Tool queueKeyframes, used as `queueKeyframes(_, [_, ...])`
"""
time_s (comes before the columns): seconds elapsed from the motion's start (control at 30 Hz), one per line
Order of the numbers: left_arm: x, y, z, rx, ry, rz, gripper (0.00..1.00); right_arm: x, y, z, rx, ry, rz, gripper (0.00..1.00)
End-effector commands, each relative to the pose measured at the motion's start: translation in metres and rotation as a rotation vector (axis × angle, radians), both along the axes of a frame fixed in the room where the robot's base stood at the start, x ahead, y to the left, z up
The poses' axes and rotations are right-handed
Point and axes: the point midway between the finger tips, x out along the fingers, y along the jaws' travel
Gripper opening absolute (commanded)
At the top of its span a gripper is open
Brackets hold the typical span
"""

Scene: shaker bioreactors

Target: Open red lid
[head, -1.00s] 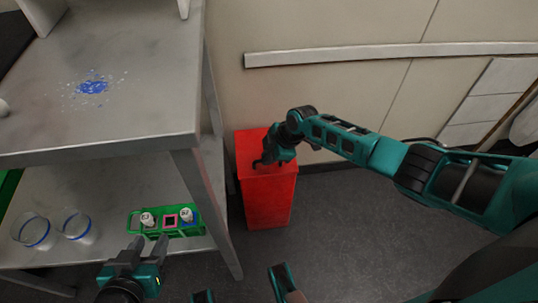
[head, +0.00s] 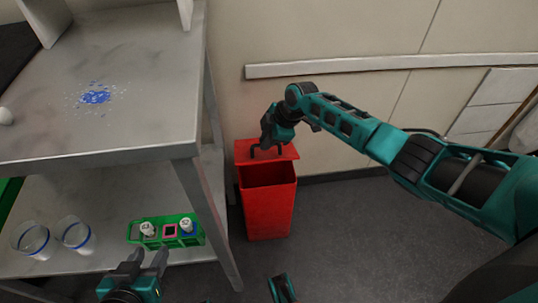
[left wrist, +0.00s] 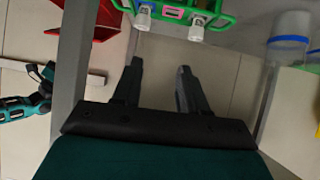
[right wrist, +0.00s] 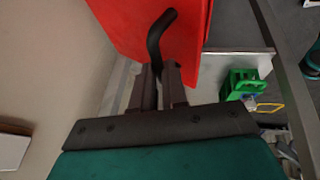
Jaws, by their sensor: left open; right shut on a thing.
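The red bin (head: 267,212) stands on the floor beside the metal bench. Its red lid (head: 283,152) is raised at the back, and the dark opening of the bin shows in front of it. My right gripper (head: 268,146) is shut on the black handle of the lid; the handle (right wrist: 156,38) and red lid (right wrist: 192,30) also show in the right wrist view. My left gripper (head: 149,254) is open and empty, in front of the green rack (head: 152,240) on the lower shelf. Its two fingers (left wrist: 159,75) are apart in the left wrist view.
The bench's upper top (head: 110,128) carries a blue spill (head: 95,97). The lower shelf holds two clear blue-banded beakers (head: 30,238) and the rack with white-capped bottles (head: 186,226). A bench leg (head: 207,215) stands close to the bin. Floor (head: 350,230) right of the bin is clear.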

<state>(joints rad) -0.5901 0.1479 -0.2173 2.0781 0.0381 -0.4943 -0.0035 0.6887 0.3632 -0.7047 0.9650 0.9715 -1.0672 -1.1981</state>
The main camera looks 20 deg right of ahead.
Motion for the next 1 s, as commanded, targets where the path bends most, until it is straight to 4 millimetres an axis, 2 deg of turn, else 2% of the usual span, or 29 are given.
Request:
queueKeyframes(0.03, [0.000, 0.000, -0.006, -0.001, 0.003, 0.000, 0.43, 0.009, -0.004, 0.001, -0.008, -0.019, -0.004, 0.00])
queueKeyframes(0.3, [0.001, -0.004, -0.007, -0.010, -0.002, -0.005, 0.43, 0.024, -0.009, 0.012, -0.011, -0.009, -0.004, 0.00])
queueKeyframes(0.93, [0.003, -0.007, -0.007, -0.012, -0.001, -0.010, 0.43, 0.028, -0.009, 0.014, -0.015, 0.001, 0.000, 0.00])
queueKeyframes(0.97, [0.003, -0.007, -0.007, -0.012, -0.001, -0.010, 0.43, 0.028, -0.009, 0.014, -0.014, 0.002, 0.000, 0.15])
queueKeyframes(1.0, [0.003, -0.007, -0.007, -0.013, -0.002, -0.010, 0.43, 0.028, -0.009, 0.014, -0.013, 0.002, 0.001, 0.19])
